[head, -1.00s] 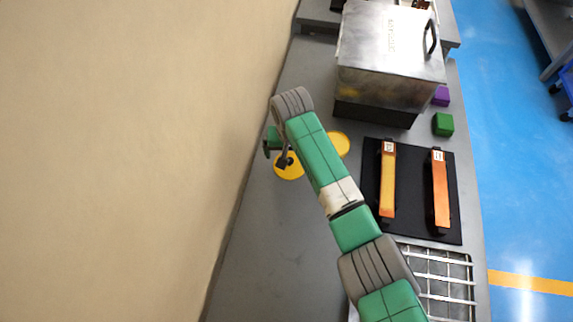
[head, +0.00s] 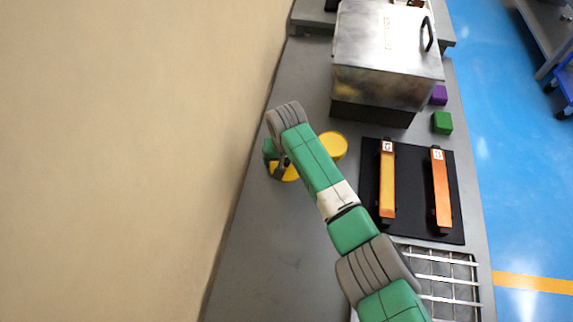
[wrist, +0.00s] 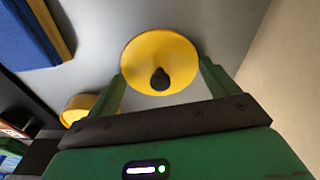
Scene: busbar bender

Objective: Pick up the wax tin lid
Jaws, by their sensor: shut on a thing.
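The wax tin lid (wrist: 140,52) is a round yellow disc with a dark knob in the middle. It sits between the green fingers of my gripper (wrist: 161,74) in the wrist view, and the fingers are shut on its sides. In the head view the lid (head: 286,176) is partly hidden by my gripper (head: 281,163), near the wall side of the grey bench. A second round yellow thing, seemingly the tin (head: 334,144), stands to its right, partly behind my arm. It also shows in the wrist view (wrist: 76,106). Whether the lid touches the bench is unclear.
A metal box with a handle (head: 385,48) stands at the back. A black mat (head: 412,190) holds two orange bars (head: 387,180). A green block (head: 442,123) and a purple block (head: 438,96) lie at the right. The wall (head: 120,150) is close on the left.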

